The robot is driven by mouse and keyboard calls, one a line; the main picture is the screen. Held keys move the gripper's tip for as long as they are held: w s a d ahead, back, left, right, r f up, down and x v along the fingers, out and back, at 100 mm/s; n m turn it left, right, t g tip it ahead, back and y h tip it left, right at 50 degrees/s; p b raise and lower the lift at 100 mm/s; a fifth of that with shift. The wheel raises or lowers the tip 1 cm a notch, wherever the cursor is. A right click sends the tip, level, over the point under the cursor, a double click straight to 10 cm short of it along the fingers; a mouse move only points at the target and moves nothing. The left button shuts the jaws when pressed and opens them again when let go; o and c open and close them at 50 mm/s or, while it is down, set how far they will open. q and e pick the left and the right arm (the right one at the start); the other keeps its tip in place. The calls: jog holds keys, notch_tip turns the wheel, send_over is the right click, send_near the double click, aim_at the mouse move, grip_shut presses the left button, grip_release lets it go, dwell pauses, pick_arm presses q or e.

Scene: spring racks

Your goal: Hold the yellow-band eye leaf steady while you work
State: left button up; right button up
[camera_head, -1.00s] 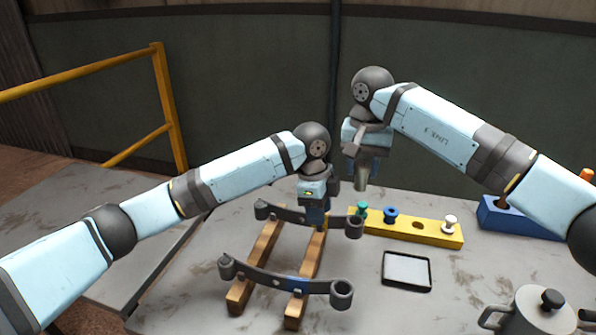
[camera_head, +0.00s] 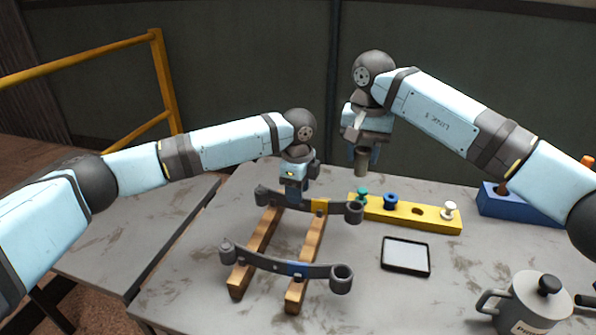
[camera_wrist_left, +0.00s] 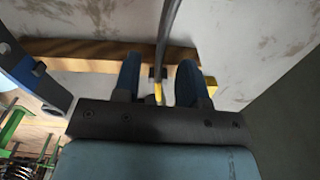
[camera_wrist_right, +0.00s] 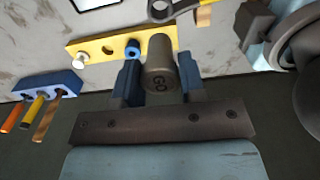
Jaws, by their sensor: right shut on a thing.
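The yellow-band eye leaf (camera_head: 335,207) is a dark, slightly curved bar with eyes at its ends. It lies across two wooden bars (camera_head: 309,247), the further of two leaves. My left gripper (camera_head: 294,201) is at this leaf, just left of its yellow band (camera_head: 320,206). In the left wrist view the leaf (camera_wrist_left: 168,35) runs between the open fingers (camera_wrist_left: 158,88), with a gap on either side. My right gripper (camera_head: 361,160) is shut on a dark grey cylinder (camera_wrist_right: 161,65) marked "GO". It holds this in the air above the yellow holder (camera_head: 432,220).
A blue-band leaf (camera_head: 270,264) lies nearer on the same bars. The yellow holder carries green, blue and white pegs and has an empty hole. A tablet (camera_head: 405,256), a metal pot (camera_head: 535,306) and a blue block (camera_head: 515,208) stand on the right. Clear table lies between.

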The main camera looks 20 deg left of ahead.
pick_arm(q)
jog(key=shift+f, duration=1.6)
grip_shut()
pick_arm(e)
jog(key=shift+s+f, duration=0.1)
jog(key=shift+f, duration=1.35)
